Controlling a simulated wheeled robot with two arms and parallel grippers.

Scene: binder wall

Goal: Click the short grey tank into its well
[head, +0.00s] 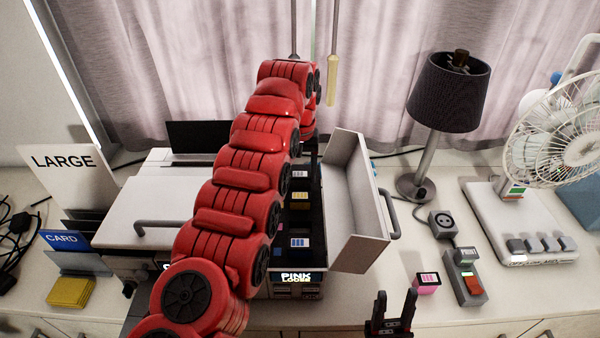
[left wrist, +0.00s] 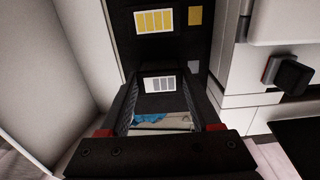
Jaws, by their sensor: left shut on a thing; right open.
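The short grey tank, dark with a grey-barred white label, sits between the fingers of my left gripper (left wrist: 163,105) in the left wrist view (left wrist: 160,84). In the head view its label (head: 300,174) shows inside the open printer (head: 181,206), behind the yellow-labelled tank (head: 300,197). That gripper is shut on it, mostly hidden behind my red arm in the head view. I cannot tell whether the tank is fully down in its well. The printer display (head: 296,277) reads "PINK LOOSE". My right gripper (head: 395,305) is open and empty at the bottom of the head view.
The printer's open cover (head: 358,200) stands to the right of the bay. A blue-labelled tank (head: 300,242) sits nearer the front. A pink tank (head: 427,283) stands on the counter beside a red-switch block (head: 468,282). A lamp (head: 448,92) and fan (head: 560,130) stand at right.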

